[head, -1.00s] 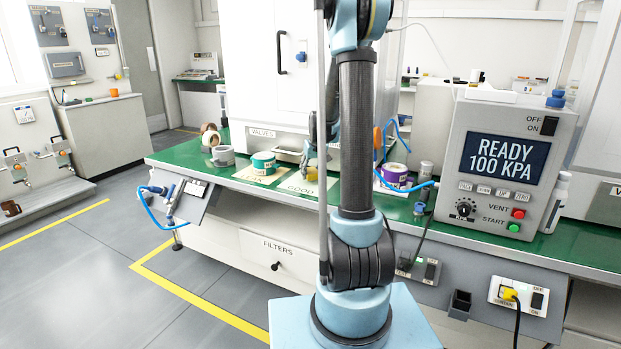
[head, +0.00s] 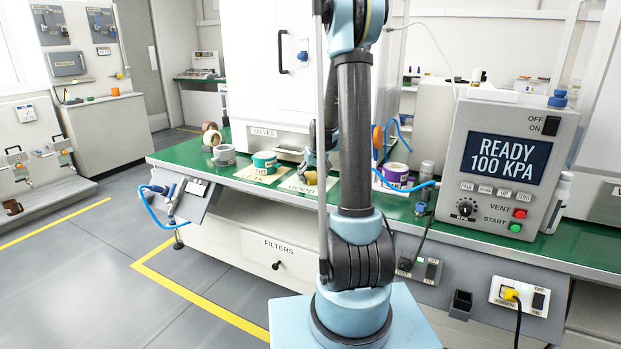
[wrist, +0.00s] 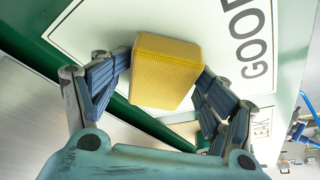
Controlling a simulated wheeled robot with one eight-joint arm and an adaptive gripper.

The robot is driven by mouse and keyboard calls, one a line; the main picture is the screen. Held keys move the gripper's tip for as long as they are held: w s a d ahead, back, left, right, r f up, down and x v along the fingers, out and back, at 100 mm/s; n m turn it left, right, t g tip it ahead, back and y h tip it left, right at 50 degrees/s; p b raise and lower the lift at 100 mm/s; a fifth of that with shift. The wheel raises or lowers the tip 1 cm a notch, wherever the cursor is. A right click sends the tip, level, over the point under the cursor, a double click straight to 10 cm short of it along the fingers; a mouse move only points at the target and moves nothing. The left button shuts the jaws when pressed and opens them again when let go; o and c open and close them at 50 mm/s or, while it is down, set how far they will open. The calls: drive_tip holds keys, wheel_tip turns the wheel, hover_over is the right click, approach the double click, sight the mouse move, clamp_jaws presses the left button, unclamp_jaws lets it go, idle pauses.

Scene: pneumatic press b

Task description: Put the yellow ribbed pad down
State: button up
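The yellow ribbed pad (wrist: 166,72) sits between the two blue-grey fingers of my gripper (wrist: 166,78) in the wrist view. The fingers press against its opposite sides. Below it is the white card marked GOOD (wrist: 100,25) on the green bench. I cannot tell whether the pad touches the card. In the head view the pad (head: 311,178) is small, partly hidden by my arm, and low over the GOOD card (head: 295,186).
A teal roll (head: 264,160) stands on a card left of the GOOD card. A purple roll (head: 396,175) stands to its right, near a blue hose. A grey roll (head: 224,155) is farther left. The pressure control box (head: 505,160) reads READY 100 KPA.

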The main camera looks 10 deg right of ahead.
drive_tip(key=shift+s+r, duration=0.1)
drive_tip(key=shift+r, duration=0.05)
drive_tip(key=shift+r, duration=0.1)
drive_tip(key=shift+r, duration=0.5)
drive_tip(key=a+v, duration=0.1)
drive_tip(key=v, duration=0.9)
drive_tip(key=s+r, duration=0.3)
drive_tip(key=s, duration=0.9)
drive_tip(key=s+f, duration=0.3)
drive_tip(key=s, duration=0.6)
drive_tip(key=s+f+m+g, duration=0.1)
drive_tip(key=s+f, duration=0.2)
drive_tip(key=s, duration=0.6)
drive_tip(key=s+f+g, duration=0.1)
drive_tip(key=s+f, duration=0.3)
drive_tip(key=s, duration=0.6)
drive_tip(key=shift+a+m+h, duration=0.25)
drive_tip(key=shift+m+h, duration=0.05)
drive_tip(key=shift+h, duration=0.1)
